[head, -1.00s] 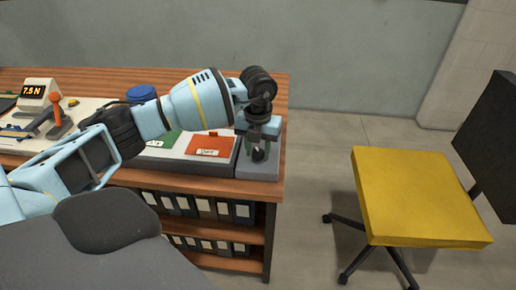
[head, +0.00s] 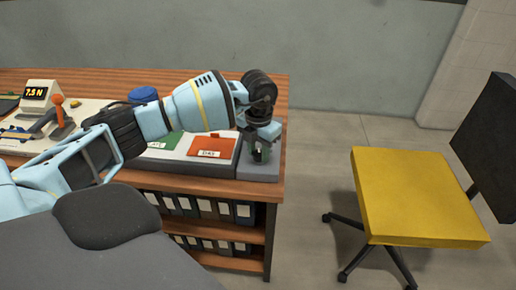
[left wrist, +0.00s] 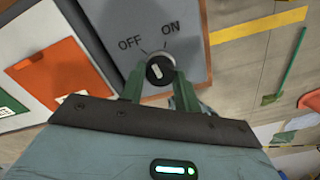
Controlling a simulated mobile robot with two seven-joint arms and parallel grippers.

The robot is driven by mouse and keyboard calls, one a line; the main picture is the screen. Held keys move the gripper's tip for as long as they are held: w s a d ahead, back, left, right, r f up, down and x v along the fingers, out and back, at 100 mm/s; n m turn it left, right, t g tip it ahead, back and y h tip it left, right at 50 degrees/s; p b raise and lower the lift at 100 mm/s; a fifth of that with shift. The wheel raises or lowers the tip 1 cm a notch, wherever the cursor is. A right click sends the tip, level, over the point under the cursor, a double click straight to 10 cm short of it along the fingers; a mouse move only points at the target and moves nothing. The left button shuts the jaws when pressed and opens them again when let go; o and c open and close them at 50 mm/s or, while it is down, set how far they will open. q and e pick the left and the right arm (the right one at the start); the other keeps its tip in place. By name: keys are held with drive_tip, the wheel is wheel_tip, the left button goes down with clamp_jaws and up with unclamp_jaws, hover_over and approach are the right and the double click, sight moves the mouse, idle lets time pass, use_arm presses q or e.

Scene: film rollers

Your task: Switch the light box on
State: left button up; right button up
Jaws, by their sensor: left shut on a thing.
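The light box (head: 172,154) lies on the bench, with a grey control panel (head: 258,172) at its right end. In the left wrist view the panel (left wrist: 185,25) carries the words OFF and ON and a round black knob (left wrist: 160,70) with a white mark. The mark leans a little up and left, toward the OFF side. My left gripper (head: 261,152) points down at the panel. Its green fingers (left wrist: 158,87) are shut on the knob, one on each side. The fingers partly hide the knob in the head view. My right gripper is not in view.
Green and orange cards (head: 212,147) lie on the light box. A force display (head: 38,93) and a lever with an orange ball (head: 58,102) stand to the left. A blue round container (head: 142,94) is behind my arm. A yellow chair (head: 415,195) stands right of the bench.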

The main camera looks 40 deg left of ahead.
sight(258, 152)
use_arm(q)
drive_tip(key=m, duration=0.3)
drive_tip(key=shift+m, duration=0.3)
drive_tip(key=m, duration=0.2)
drive_tip(key=shift+m+p, duration=0.3)
drive_tip(key=shift+p, duration=0.05)
drive_tip(key=shift+a+m, duration=0.1)
drive_tip(key=shift+m, duration=0.4)
drive_tip(key=o, duration=1)
drive_tip(key=shift+r, duration=3.95)
